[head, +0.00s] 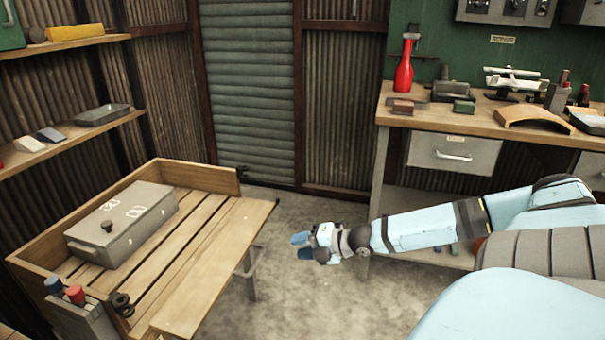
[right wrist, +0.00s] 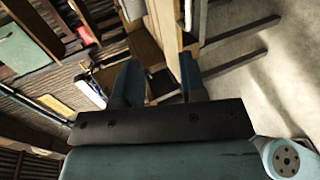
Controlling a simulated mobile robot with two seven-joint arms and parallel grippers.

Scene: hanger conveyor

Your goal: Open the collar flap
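I cannot make out a collar flap in either view. A grey metal box (head: 125,225) with a dark round knob and white marks on its top lies on a slatted wooden table (head: 225,255) at the left; it looks closed. My right gripper (head: 298,247) is over the floor to the right of that table, apart from it, with its two blue fingers spread and nothing between them. The right wrist view also shows the spread fingers of this gripper (right wrist: 158,82). My left gripper is in neither view.
A workbench (head: 395,118) with a red bottle (head: 404,72) and several tools stands at the back right. Wooden shelves (head: 75,135) line the left wall. A grey holder with red and blue-capped items (head: 75,295) stands at the table's near corner. Bare floor (head: 310,292) lies between table and bench.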

